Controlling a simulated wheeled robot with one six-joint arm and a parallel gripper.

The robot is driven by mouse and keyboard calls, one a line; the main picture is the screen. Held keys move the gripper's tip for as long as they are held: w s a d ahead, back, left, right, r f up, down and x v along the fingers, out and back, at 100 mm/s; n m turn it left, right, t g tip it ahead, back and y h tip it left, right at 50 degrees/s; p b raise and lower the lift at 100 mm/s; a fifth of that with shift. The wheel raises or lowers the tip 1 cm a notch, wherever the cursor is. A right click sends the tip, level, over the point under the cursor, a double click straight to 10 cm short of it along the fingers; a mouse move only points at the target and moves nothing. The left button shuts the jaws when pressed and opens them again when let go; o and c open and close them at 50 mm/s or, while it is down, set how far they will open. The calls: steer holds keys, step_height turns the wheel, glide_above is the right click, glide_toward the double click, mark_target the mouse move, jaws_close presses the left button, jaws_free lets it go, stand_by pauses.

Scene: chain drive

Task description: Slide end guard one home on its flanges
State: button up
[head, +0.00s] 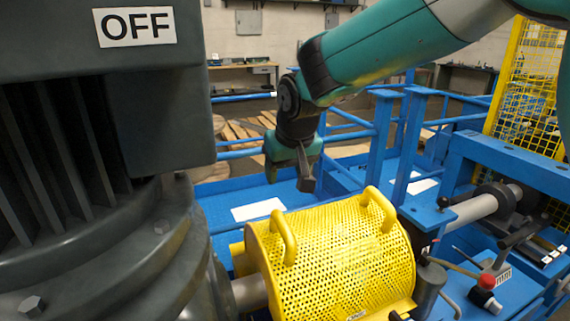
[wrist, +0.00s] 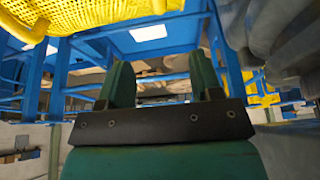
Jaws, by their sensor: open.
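A yellow perforated guard (head: 335,255) with two loop handles sits over the shaft in the lower middle of the head view. I take it for end guard one, but its small label is not readable. Its lower edge and the flanges under it are hidden, so I cannot tell how it is seated. It also shows at the top left of the wrist view (wrist: 85,12). My gripper (head: 290,172) is open and empty, above and behind the guard, apart from its handles. In the wrist view my gripper (wrist: 162,80) shows two separated fingers with nothing between them.
A large dark motor (head: 95,190) marked OFF fills the left side. Blue frame posts (head: 385,140) and rails stand behind and right of the guard. A grey shaft (head: 475,208) and a red-knobbed lever (head: 487,282) are at right. A yellow mesh panel (head: 530,85) stands at far right.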

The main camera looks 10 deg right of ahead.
mark_target(278, 211)
steer(key=p+x, duration=0.4)
steer(key=x, duration=1.3)
steer(key=shift+f, duration=0.1)
jaws_close()
stand_by(0.8)
